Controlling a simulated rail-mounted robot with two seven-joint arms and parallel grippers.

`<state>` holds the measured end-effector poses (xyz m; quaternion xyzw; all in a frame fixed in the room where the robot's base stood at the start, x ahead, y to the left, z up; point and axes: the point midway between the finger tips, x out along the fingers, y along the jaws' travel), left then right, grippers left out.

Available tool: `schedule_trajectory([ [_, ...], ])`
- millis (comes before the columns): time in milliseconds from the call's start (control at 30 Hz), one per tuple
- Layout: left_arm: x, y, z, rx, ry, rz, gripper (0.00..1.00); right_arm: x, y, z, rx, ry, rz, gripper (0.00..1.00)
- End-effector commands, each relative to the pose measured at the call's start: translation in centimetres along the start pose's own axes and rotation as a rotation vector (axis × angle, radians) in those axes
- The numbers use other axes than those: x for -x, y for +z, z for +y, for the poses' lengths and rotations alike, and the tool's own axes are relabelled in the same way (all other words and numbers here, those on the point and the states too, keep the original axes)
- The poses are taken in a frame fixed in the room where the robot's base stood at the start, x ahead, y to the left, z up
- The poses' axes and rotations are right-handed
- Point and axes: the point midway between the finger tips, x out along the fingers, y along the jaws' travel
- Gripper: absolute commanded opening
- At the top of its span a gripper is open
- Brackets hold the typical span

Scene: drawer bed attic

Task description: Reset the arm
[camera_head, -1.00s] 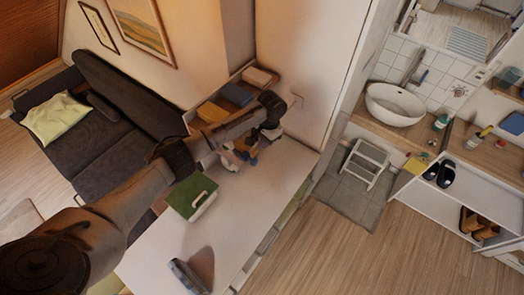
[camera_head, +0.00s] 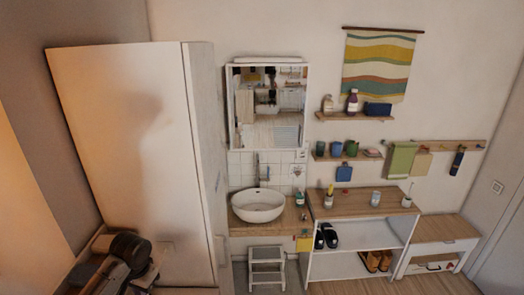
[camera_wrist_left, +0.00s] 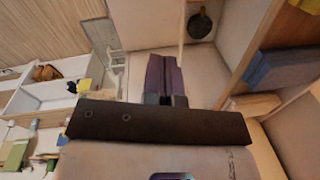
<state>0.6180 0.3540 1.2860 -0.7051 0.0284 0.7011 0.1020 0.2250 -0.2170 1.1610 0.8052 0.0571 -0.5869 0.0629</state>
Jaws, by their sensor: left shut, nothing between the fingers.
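My left arm shows in the lower left corner of the head view, low in front of the tall white cabinet (camera_head: 140,130). Its left gripper (camera_head: 142,281) is small and partly cut off there. In the left wrist view the left gripper (camera_wrist_left: 164,62) points away from the camera with its two dark fingers together, and nothing is held between them. My right gripper is in neither view.
A white basin (camera_head: 258,205) stands on a wooden counter, with a step stool (camera_head: 267,268) below. A shelf unit (camera_head: 360,235) holds shoes. In the left wrist view, blue folded cloth (camera_wrist_left: 285,68) lies in a wooden shelf at right.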

Motion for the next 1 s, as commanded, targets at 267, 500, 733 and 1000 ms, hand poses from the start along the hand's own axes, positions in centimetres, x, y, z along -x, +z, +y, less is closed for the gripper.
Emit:
schedule_trajectory([
  [267,12.6,-3.9,3.1,-0.155,-0.246,0.529,0.0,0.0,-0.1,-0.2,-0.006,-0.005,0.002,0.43],
  [500,17.1,-0.2,9.3,-0.205,-0.307,0.877,0.0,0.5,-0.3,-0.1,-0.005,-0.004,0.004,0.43],
  [733,13.8,7.7,13.1,-0.133,-0.242,0.974,0.0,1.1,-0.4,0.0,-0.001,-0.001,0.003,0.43],
  [1000,6.0,17.7,15.8,-0.032,-0.108,0.828,0.0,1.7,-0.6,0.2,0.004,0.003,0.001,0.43],
])
